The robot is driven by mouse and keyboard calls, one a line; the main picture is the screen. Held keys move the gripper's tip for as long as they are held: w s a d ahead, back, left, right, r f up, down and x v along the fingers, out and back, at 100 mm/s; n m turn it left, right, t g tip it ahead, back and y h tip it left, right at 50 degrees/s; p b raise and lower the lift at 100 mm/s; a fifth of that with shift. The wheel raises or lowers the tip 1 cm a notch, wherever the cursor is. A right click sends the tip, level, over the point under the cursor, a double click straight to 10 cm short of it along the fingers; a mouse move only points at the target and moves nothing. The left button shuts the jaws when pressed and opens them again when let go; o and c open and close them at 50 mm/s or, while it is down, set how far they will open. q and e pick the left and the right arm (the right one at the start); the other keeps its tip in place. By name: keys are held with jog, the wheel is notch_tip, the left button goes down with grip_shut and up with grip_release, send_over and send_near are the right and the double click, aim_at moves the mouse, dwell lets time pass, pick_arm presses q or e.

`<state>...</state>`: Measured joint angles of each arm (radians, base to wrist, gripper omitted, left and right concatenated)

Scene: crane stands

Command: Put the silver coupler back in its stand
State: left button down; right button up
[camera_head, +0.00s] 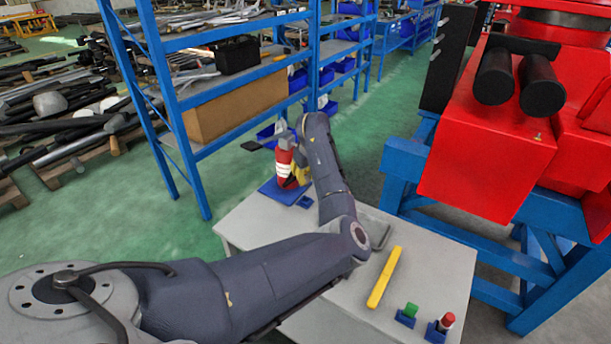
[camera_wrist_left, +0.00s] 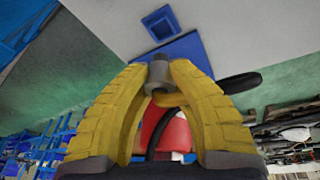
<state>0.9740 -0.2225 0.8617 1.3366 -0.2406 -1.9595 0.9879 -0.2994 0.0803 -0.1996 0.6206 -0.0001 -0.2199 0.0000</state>
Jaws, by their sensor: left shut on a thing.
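My left gripper (camera_wrist_left: 158,75) has its yellow fingers shut on the silver coupler (camera_wrist_left: 158,69), a short grey cylinder held at the fingertips. In the head view the left gripper (camera_head: 302,174) is at the far left corner of the table, partly hidden by my arm; the coupler cannot be made out there. A small blue stand (camera_head: 304,202) sits on the table just below the gripper. It also shows in the wrist view (camera_wrist_left: 161,22), beyond the coupler and apart from it. Whether its socket is empty is hard to tell. My right gripper is not in view.
A red and white tool (camera_head: 284,165) with a dark handle stands on a larger blue plate (camera_head: 274,190) right beside my gripper. A yellow bar (camera_head: 385,277), a green coupler (camera_head: 411,310) and a red coupler (camera_head: 447,321) in blue stands are to the right.

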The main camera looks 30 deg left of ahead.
aim_at(307, 183)
pick_arm(q)
jog(key=shift+f, duration=2.8)
jog(key=shift+f, duration=0.3)
jog(key=shift+f, duration=0.95)
jog(key=c, duration=1.2)
grip_release()
jog(key=shift+v, duration=2.45)
jog(key=shift+r, duration=0.15)
